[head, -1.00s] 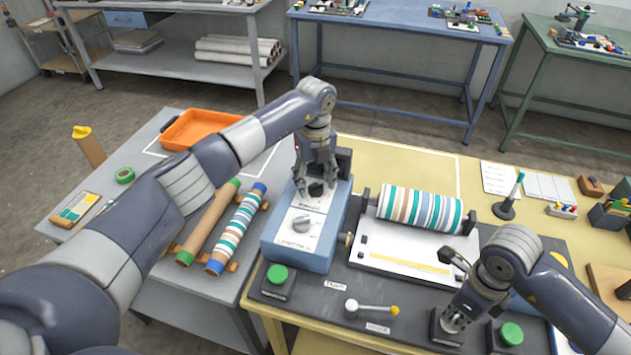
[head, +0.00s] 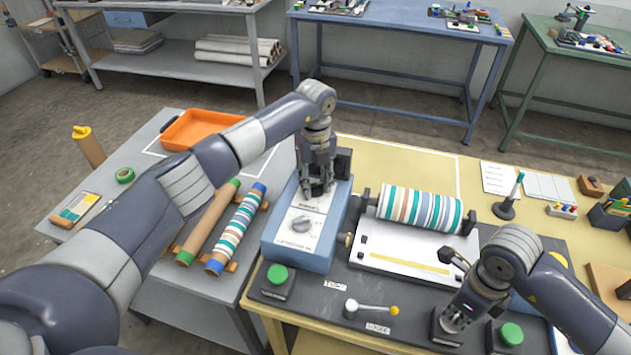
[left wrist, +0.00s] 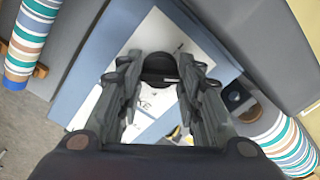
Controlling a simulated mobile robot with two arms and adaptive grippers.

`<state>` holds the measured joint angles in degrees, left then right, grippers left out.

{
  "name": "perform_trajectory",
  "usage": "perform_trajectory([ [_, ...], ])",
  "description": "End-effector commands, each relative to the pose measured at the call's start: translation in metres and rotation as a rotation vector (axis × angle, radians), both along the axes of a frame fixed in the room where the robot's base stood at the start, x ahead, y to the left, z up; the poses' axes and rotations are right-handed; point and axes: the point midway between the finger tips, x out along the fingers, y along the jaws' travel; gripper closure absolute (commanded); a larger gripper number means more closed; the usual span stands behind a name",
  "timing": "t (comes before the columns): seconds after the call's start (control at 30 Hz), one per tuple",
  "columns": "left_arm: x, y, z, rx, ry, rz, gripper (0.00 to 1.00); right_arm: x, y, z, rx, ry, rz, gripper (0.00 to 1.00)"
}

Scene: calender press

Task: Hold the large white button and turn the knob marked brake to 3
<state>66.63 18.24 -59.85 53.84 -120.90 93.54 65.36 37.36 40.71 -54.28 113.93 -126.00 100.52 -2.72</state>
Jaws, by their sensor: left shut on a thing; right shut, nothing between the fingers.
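My left gripper (head: 318,190) points down over the top of a blue control box (head: 285,257) with a white panel. Its fingers are shut on a black knob (left wrist: 160,68) with a light mark, seen between them in the left wrist view. A grey knob (head: 301,223) sits nearer on the same panel. My right gripper (head: 457,322) is shut and points down at a dark block (head: 442,338) on the table's front right. The large white button cannot be made out; that gripper may cover it.
A striped roller (head: 420,208) stands right of the box. Green buttons (head: 277,274) (head: 511,334) and a lever with a yellow tip (head: 370,309) lie along the front. Two rolls (head: 237,228) rest at left, below an orange tray (head: 195,129).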

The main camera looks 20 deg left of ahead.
Motion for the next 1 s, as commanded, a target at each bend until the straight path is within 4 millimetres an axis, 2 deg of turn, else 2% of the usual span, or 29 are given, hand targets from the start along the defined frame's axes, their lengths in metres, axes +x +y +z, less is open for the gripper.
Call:
perform_trajectory([
  [0.03, -0.0003, 0.0015, -0.0008, 0.004, 0.002, -0.022, 0.91, -0.0040, -0.0006, -0.0050, -0.004, 0.013, 0.001, 1.00],
  [0.7, -0.0007, 0.0022, -0.0012, 0.005, 0.003, -0.571, 0.91, -0.0037, -0.0009, -0.0052, -0.005, 0.012, 0.001, 1.00],
  [1.0, -0.0008, 0.0020, -0.0017, 0.005, 0.004, -0.742, 0.91, -0.0036, -0.0010, -0.0052, -0.005, 0.012, 0.000, 1.00],
])
